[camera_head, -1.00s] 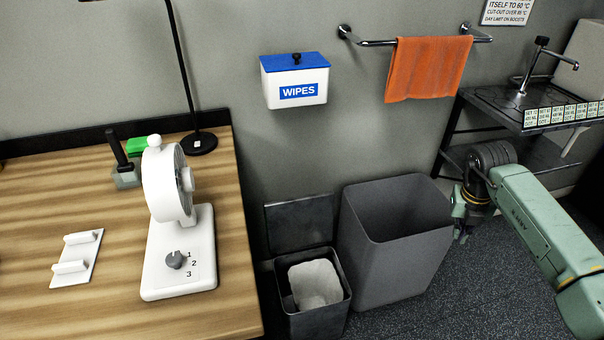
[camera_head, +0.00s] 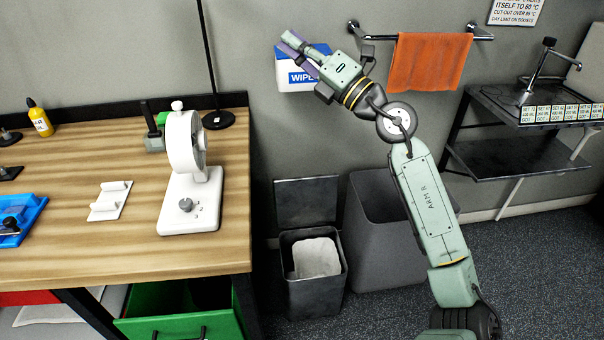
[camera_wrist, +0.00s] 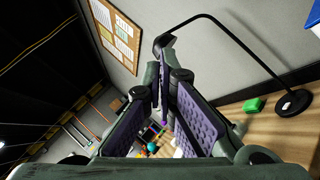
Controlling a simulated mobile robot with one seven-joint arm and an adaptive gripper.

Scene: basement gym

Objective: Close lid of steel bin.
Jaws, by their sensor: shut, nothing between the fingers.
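The steel bin (camera_head: 316,293) is the small dark bin on the floor beside the table in the head view. Its lid (camera_head: 306,202) is open and stands upright at the back against the wall. A white liner (camera_head: 316,258) shows inside. My gripper (camera_head: 287,42) is raised high above the bin, in front of the wipes box, and touches neither bin nor lid. Its fingers are shut and empty. They also show in the wrist view (camera_wrist: 162,85), which does not show the bin.
A larger open grey bin (camera_head: 378,262) stands right beside the steel bin, partly behind my arm. The wooden table (camera_head: 120,255) with a white fan (camera_head: 187,180) is on the left. The wipes box (camera_head: 290,80) and orange towel (camera_head: 428,75) hang above. Floor in front is clear.

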